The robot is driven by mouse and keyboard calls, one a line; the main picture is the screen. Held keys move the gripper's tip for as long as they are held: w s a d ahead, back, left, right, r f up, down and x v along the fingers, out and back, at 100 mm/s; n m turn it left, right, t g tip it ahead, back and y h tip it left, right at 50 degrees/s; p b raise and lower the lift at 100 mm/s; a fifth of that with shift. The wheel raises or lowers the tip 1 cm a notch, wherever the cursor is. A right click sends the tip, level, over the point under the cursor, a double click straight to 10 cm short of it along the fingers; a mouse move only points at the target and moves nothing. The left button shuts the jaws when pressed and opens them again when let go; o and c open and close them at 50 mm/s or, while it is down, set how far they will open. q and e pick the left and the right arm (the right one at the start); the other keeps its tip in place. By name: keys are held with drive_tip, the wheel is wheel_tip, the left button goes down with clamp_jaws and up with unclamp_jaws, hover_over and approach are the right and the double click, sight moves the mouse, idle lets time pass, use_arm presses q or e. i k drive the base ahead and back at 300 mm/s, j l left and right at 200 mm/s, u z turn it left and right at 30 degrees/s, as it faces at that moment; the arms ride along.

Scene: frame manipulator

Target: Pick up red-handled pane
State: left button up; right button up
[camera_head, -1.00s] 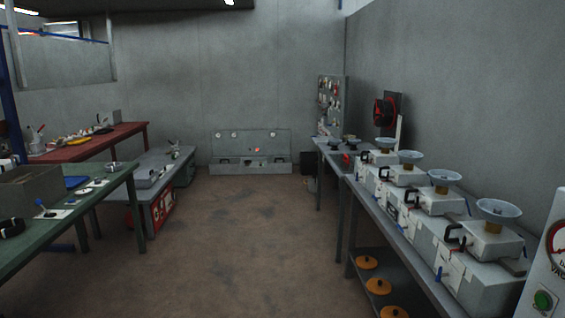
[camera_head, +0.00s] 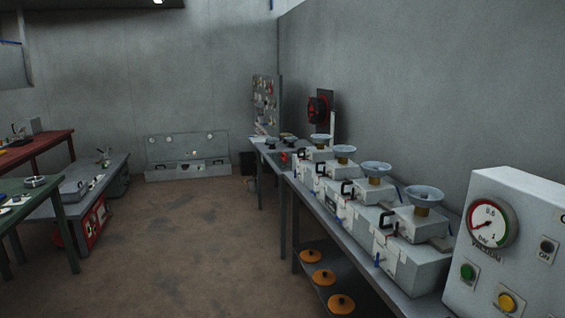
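I cannot make out a red-handled pane in this view. A row of pale boxes with round grey dishes on top (camera_head: 376,170) stands on the long right bench (camera_head: 352,232). The handles I can see on these boxes are black. A low grey unit with an upright back panel (camera_head: 188,148) stands against the far wall, too small to show clear detail. Neither of my grippers is in view.
A white panel with a vacuum gauge (camera_head: 490,223) fills the near right. Orange discs (camera_head: 324,277) lie on the bench's lower shelf. A green table (camera_head: 58,205), a grey bench (camera_head: 112,170) and a red table (camera_head: 45,148) stand left. The brown floor (camera_head: 185,240) between is clear.

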sight(285, 161)
drive_tip(key=i+j+u, duration=0.1)
drive_tip(key=i+u, duration=0.35)
drive_tip(key=i, duration=2.3)
drive_tip(key=i+z, duration=0.15)
drive_tip(key=i, duration=0.55)
drive_tip(key=i+j+z, duration=0.2)
drive_tip(key=i, duration=0.5)
drive_tip(key=i+j+z, duration=0.2)
drive_tip(key=i+z, duration=0.25)
drive_tip(key=i+j+z, duration=1.05)
drive_tip(key=j+z, duration=0.3)
drive_tip(key=j, duration=0.1)
